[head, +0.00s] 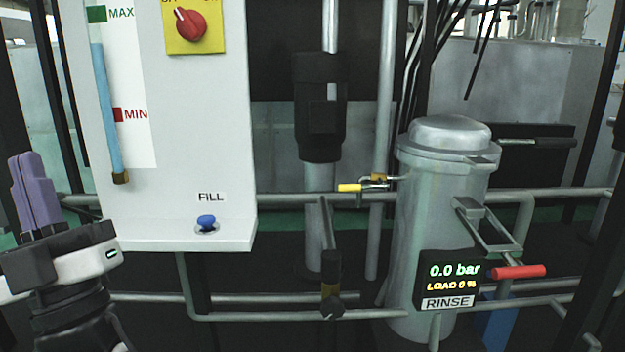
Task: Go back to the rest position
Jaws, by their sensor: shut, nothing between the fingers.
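My gripper (32,190) is at the left edge of the head view, with its purple fingers pointing up. The fingers are together with nothing between them. It is in front of and left of the white panel (190,110), apart from the controls there. The blue FILL button (206,222) is to its right on the panel's lower ledge. The red rotary knob (190,24) is on a yellow plate at the top of the panel. The sight tube (106,110) shows blue nearly up to the MAX mark.
A metal canister (440,190) stands at the right, with a red-handled lever (518,272) and a display (448,280) reading 0.0 bar, LOAD 0 %, RINSE. A yellow-handled valve (350,188) sits left of it. Horizontal pipes (280,201) cross the middle.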

